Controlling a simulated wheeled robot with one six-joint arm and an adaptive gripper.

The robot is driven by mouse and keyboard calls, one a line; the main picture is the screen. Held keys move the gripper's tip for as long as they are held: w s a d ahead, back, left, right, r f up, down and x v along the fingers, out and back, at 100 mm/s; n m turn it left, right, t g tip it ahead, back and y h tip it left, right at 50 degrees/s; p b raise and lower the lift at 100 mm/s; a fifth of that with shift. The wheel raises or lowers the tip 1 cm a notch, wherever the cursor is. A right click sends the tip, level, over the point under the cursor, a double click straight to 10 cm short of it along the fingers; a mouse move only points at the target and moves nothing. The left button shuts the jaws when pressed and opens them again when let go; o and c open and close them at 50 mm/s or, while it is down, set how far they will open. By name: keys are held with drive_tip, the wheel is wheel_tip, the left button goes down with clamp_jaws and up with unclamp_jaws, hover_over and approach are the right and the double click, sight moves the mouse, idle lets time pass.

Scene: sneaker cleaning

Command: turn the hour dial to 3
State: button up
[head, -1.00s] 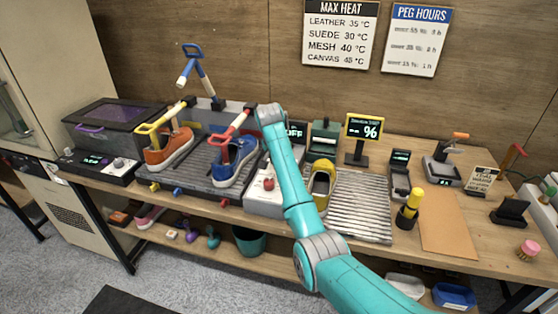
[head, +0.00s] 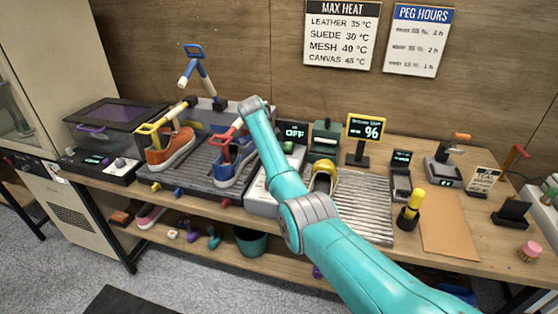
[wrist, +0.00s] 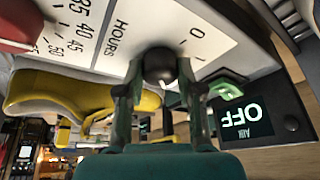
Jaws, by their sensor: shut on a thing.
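The hour dial is a round dark knob (wrist: 160,64) on a white panel (wrist: 175,25) marked HOURS, seen in the wrist view. The numerals 0 and 1 show beside it; others are hidden and I cannot read where the knob points. My gripper (wrist: 160,88) is shut on this knob, one dark finger on each side. In the head view my arm hides both the gripper and the dial; only part of the white control box (head: 259,199) shows.
A red knob (wrist: 18,25) with a numbered scale sits beside the dial. A green button (wrist: 228,88) and a display reading AIR OFF (wrist: 245,115) are on the other side. A yellow shoe (head: 323,177) and a blue shoe (head: 233,163) stand close to my arm.

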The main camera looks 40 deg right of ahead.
drive_tip(key=shift+m, duration=0.6)
drive_tip(key=o, duration=1.1)
drive_tip(key=shift+w+g, duration=0.1)
drive_tip(key=shift+g, duration=0.2)
drive_tip(key=shift+o, duration=0.2)
wheel_tip(320, 180, up, 10)
